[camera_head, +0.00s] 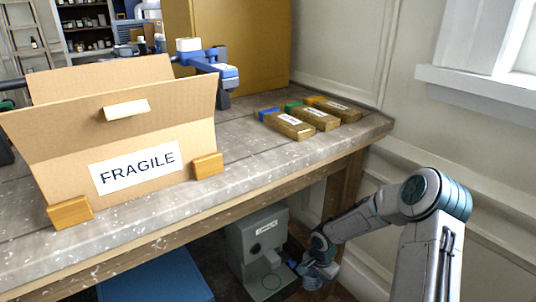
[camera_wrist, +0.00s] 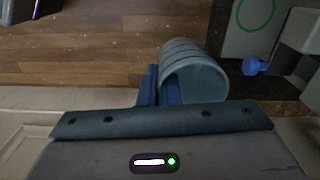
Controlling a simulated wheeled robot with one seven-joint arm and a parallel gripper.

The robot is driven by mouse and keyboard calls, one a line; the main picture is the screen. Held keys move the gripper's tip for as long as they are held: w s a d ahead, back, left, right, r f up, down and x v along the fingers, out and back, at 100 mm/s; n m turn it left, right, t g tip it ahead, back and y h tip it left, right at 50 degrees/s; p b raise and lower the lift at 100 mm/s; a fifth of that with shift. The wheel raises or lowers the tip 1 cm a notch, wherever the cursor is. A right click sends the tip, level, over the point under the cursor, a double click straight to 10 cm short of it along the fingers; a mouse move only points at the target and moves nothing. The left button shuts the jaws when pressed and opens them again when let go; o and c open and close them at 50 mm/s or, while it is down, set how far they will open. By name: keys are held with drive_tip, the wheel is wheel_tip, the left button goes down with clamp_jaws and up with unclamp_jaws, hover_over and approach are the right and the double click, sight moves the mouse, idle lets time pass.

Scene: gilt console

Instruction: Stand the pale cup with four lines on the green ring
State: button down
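The exact line count is hard to make out. The green ring (camera_wrist: 255,12) is at the top right of the wrist view, apart from the cup. In the head view the ring (camera_head: 271,282) lies on the base of a grey machine, and my gripper (camera_head: 310,268) is just right of it.
The grey machine (camera_head: 256,240) stands under the worktop (camera_head: 240,175), whose edge overhangs it. A blue part (camera_wrist: 254,66) sticks out near the ring. On the worktop are a FRAGILE box (camera_head: 75,150) and three labelled blocks (camera_head: 315,118). A blue panel (camera_head: 155,280) is left of the machine.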

drive_tip(key=s+r+n+p, duration=0.1)
drive_tip(key=r+n+p, duration=0.2)
drive_tip(key=r+p, duration=0.5)
drive_tip(key=s+r+n+p, duration=0.1)
drive_tip(key=r+n+p, duration=0.2)
drive_tip(key=r+p, duration=0.4)
drive_tip(key=s+a+r+n+p, duration=0.1)
drive_tip(key=r+p, duration=0.7)
drive_tip(key=r, duration=1)
drive_tip(key=shift+s+r+n+p, duration=0.15)
drive_tip(key=shift+s+n+p, duration=0.35)
drive_tip(key=shift+n, duration=0.8)
drive_tip(key=shift+s, duration=0.1)
